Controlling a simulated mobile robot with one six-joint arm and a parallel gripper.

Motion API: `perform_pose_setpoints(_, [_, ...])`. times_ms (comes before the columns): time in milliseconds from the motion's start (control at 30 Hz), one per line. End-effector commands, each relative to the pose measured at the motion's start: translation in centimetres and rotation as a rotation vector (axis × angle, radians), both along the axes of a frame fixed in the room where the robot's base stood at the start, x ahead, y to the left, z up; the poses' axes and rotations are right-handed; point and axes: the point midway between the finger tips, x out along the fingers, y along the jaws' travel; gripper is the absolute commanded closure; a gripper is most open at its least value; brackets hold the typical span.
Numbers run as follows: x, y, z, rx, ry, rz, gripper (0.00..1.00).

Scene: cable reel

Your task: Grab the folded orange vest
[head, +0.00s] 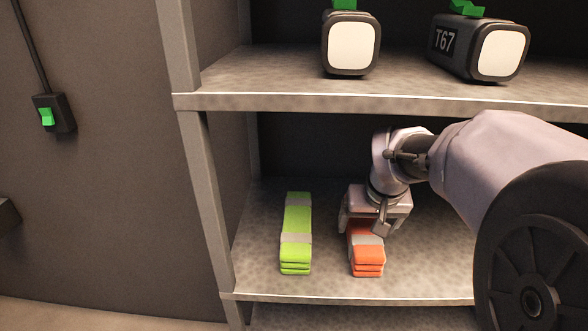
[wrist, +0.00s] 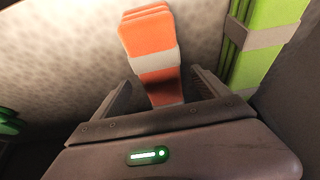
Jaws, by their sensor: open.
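The folded orange vest (head: 368,258) with a grey band lies on the lower shelf, to the right of a folded yellow-green vest (head: 296,235). My gripper (head: 370,227) is over the far part of the orange vest, and hides that part in the head view. In the wrist view the orange vest (wrist: 150,40) runs in between the two fingers of my gripper (wrist: 160,90), which are apart and one on each side of it. I cannot tell whether a finger touches it. The yellow-green vest (wrist: 265,40) shows just outside one finger in the wrist view.
The shelf unit has a grey upright (head: 210,200) at the left and an upper shelf (head: 280,90) above my arm. Two dark units with white faces (head: 351,48) (head: 502,52) stand on the upper shelf. A green switch (head: 47,116) is on the left wall.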

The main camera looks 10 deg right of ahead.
Motion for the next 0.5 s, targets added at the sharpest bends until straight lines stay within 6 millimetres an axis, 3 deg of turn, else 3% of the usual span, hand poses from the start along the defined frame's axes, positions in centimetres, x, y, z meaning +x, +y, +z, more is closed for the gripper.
perform_pose_setpoints(267, [1.6, -0.5, -4.6, 0.001, 0.003, 0.0, 0.15])
perform_pose_setpoints(467, [1.8, -0.5, -4.5, 0.0, 0.001, 0.0, 0.15])
perform_pose_setpoints(500, [1.8, -0.5, -4.5, 0.0, 0.001, 0.0, 0.18])
